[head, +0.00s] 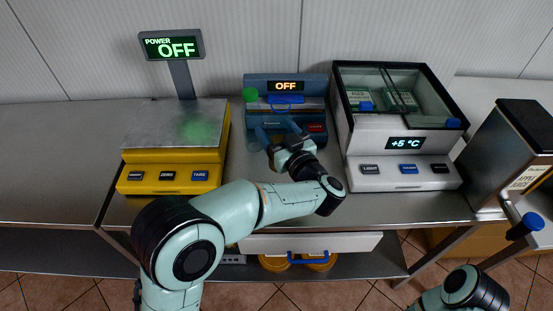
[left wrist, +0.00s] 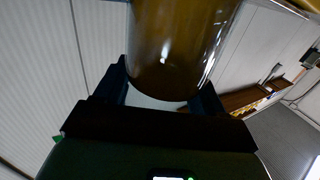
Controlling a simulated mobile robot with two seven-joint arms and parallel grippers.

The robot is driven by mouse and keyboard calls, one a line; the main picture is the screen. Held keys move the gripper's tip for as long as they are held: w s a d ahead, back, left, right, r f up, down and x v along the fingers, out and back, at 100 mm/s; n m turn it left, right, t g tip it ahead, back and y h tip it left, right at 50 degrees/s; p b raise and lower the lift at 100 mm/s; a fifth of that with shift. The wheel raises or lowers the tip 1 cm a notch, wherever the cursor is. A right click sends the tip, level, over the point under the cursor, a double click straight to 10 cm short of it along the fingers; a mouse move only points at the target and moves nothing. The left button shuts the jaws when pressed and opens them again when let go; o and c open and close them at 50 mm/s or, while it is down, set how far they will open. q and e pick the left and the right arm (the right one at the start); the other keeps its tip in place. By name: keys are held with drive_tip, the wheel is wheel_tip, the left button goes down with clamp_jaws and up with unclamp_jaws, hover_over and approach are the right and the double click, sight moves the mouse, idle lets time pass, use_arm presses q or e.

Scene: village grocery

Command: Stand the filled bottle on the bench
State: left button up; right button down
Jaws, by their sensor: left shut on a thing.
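My left gripper (head: 279,130) reaches over the bench (head: 238,170), in front of a blue machine reading OFF (head: 262,86). In the left wrist view its dark fingers stand on both sides of an amber-brown bottle (left wrist: 180,50), and it is shut on it. The bottle's rounded lower end shows there; its top is cut off by the frame edge. I cannot make out the bottle in the head view, nor whether it touches anything. My right arm shows at the lower right, but its gripper is out of view.
A yellow scale (head: 168,178) with an OFF display stands left of the blue machine. A white glass-topped cooler (head: 403,172) reading +5 °C stands close on its right. An apple-labelled dispenser (head: 505,150) is at far right. Bare bench lies at far left.

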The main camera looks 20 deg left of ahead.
use_arm(q)
wheel_tip(320, 180, down, 9)
drive_tip(key=shift+b, duration=0.45)
drive_tip(key=shift+f, duration=0.15)
drive_tip(key=o, duration=1)
drive_tip(key=v, duration=1.2)
drive_tip(key=shift+b, duration=0.4)
